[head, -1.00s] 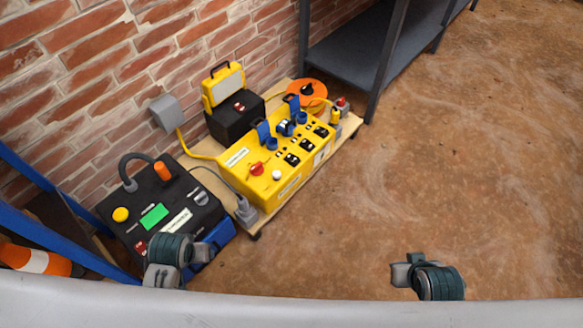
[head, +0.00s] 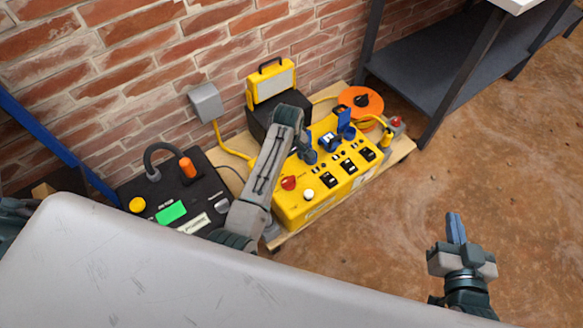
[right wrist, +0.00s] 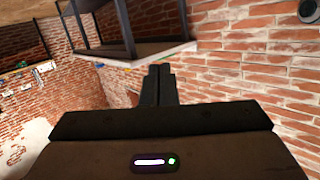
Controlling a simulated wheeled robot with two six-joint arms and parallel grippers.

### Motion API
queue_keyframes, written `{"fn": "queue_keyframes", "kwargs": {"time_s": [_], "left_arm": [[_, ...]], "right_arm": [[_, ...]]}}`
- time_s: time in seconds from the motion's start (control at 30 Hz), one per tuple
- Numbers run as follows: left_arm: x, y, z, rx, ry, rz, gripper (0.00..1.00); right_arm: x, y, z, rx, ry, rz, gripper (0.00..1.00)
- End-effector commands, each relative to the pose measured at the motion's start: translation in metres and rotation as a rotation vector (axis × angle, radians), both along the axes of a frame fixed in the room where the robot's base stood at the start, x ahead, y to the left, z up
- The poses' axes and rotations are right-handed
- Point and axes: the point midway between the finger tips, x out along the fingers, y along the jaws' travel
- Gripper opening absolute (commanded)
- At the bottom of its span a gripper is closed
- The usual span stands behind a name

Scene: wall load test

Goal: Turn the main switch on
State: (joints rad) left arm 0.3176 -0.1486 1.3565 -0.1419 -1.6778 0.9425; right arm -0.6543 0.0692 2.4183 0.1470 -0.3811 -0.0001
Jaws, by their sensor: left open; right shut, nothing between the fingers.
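The yellow control box (head: 318,205) stands on a low wooden platform by the brick wall. Its top carries a red knob (head: 289,183), a white button (head: 309,194), several black switches and blue upright parts (head: 347,131). The labels are too small to read, so I cannot tell which control is the main switch. My left arm reaches over the box's left part, and my left gripper (head: 304,150) is open beside the near blue part, its fingers mostly hidden. The red knob is clear of it, nearer the camera. My right gripper (head: 455,228) is shut and empty over bare floor; its fingers also show in the right wrist view (right wrist: 159,84).
A black unit (head: 165,190) with a green screen stands left of the box. A yellow lamp (head: 271,83) on a black case and an orange reel (head: 361,101) are behind. A dark shelf (head: 435,75) is at the back right. The floor at right is clear.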

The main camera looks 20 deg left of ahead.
Motion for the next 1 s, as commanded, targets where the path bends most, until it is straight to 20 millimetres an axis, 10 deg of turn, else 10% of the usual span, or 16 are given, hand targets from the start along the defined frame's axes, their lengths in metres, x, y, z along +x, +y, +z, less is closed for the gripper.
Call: {"fn": "queue_keyframes", "kwargs": {"time_s": [0.47,1.0], "left_arm": [[-0.001,0.001,-0.056,0.001,0.001,-0.002,0.73],[-0.001,0.001,-0.103,0.0,-0.001,-0.002,0.73]], "right_arm": [[0.022,-0.006,0.087,-0.031,-0.484,-0.026,0.0],[-0.003,-0.006,0.17,-0.058,-0.988,-0.033,0.0]]}}
